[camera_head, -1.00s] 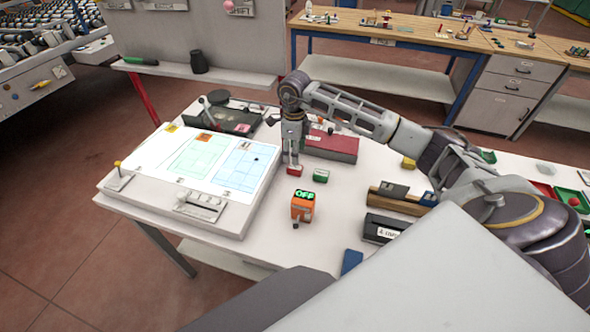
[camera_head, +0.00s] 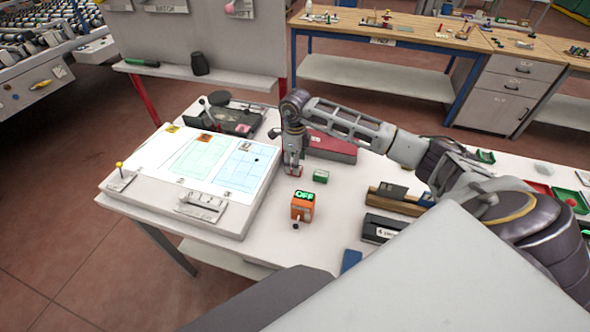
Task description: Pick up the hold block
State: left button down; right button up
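A small red block (camera_head: 297,172) sits on the white table beside a small green block (camera_head: 320,176). No label can be read on either, so I cannot tell for certain which is the hold block. My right gripper (camera_head: 292,169) comes in from the right and points straight down at the red block, its fingertips low and partly covering it. I cannot tell whether the fingers are closed on it. My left gripper is not in view.
A lit panel (camera_head: 190,165) fills the table's left side. An orange box reading OFF (camera_head: 302,206) stands in front of the blocks. A red case (camera_head: 331,146) lies behind them. A dark holder (camera_head: 382,229) is to the right.

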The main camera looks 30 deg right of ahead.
jog(key=shift+f, duration=1.25)
jog(key=c, duration=1.1)
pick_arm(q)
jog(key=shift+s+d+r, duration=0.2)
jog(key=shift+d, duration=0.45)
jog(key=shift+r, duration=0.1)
pick_arm(e)
jog(key=shift+r, duration=0.15)
